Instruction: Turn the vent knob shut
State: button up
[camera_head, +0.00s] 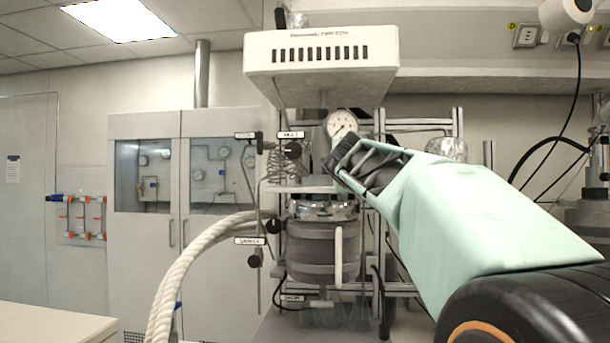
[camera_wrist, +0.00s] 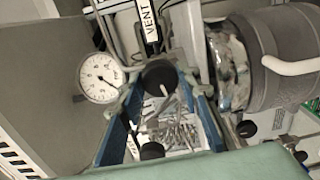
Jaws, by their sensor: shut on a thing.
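The vent knob (camera_wrist: 158,73) is a dark round knob below a white label reading VENT (camera_wrist: 148,20) in the wrist view. My gripper (camera_wrist: 160,84) has its two blue fingers on either side of this knob and is shut on it. In the head view my gripper (camera_head: 338,164) reaches in from the right, just below the pressure gauge. There the gripper hides the vent knob, and its exact turn angle cannot be told.
A round pressure gauge (camera_head: 342,124) sits just above my gripper; it also shows in the wrist view (camera_wrist: 101,77). The reactor vessel (camera_head: 322,243) stands below. Other black knobs (camera_head: 292,150) and a thick white hose (camera_head: 190,270) are to the left. A white box (camera_head: 322,60) overhangs.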

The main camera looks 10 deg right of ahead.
jog(key=shift+m+b, duration=0.4)
jog(key=shift+m, duration=0.7)
jog(key=shift+r, duration=0.1)
jog(key=o, duration=1.2)
jog(key=shift+c, duration=0.2)
